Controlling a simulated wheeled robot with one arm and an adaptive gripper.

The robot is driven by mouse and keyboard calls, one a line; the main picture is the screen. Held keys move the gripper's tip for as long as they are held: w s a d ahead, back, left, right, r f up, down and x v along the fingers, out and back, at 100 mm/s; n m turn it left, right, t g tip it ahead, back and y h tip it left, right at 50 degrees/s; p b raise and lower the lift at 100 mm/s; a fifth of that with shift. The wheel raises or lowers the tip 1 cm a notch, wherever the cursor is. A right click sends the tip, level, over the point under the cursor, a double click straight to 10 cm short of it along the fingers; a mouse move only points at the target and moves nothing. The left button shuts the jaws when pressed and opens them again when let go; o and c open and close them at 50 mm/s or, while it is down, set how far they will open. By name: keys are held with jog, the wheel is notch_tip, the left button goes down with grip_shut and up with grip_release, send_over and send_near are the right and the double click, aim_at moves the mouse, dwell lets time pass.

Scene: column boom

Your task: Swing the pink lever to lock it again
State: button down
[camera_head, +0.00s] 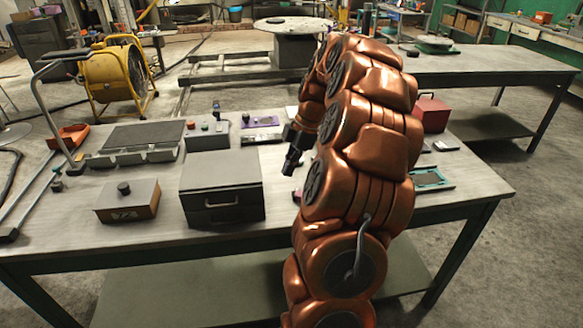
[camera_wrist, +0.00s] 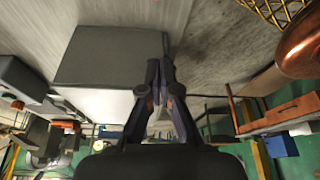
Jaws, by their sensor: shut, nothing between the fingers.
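I cannot make out a pink lever for certain in either view. A low panel with a purple face (camera_head: 262,121) lies on the table behind my gripper in the head view; I cannot tell whether a lever is on it. My gripper (camera_head: 290,166) is above the table, right of a grey lidded box (camera_head: 221,180), pointing down. In the wrist view my gripper (camera_wrist: 160,66) has its fingertips together with nothing between them. A grey box (camera_wrist: 110,56) shows just left of the fingertips. My arm hides part of the table's right side.
A brown-fronted box (camera_head: 127,202) stands at the table's front left. A button box (camera_head: 207,135) and a grey tray unit (camera_head: 139,142) stand behind. A red box (camera_head: 431,114) and a teal-edged tray (camera_head: 428,179) are right of my arm. Bare table lies along the front edge.

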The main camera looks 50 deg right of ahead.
aim_at(298, 193)
jog(key=p+x, duration=0.2)
jog(key=x, duration=0.6)
jog(key=shift+s+a+p, duration=0.15)
jog(key=shift+a+p, duration=0.05)
jog(key=shift+p, duration=0.15)
jog(key=shift+s+d+f+p, duration=0.1)
jog(key=shift+s+d+p, duration=0.2)
jog(key=shift+d, duration=0.25)
jog(key=shift+s+d+f+p, duration=0.1)
jog(key=shift+s+d+p, duration=0.15)
jog(key=shift+d, duration=0.25)
jog(key=shift+s+d+f+p, duration=0.1)
jog(key=shift+s+d+p, duration=0.05)
jog(key=shift+d, duration=0.25)
jog(key=shift+s+d+f+p, duration=0.1)
jog(key=shift+s+d+p, duration=0.1)
jog(key=shift+d, duration=0.15)
jog(key=shift+f+n+b, duration=0.2)
jog(key=shift+n+b, duration=0.1)
jog(key=shift+b, duration=0.5)
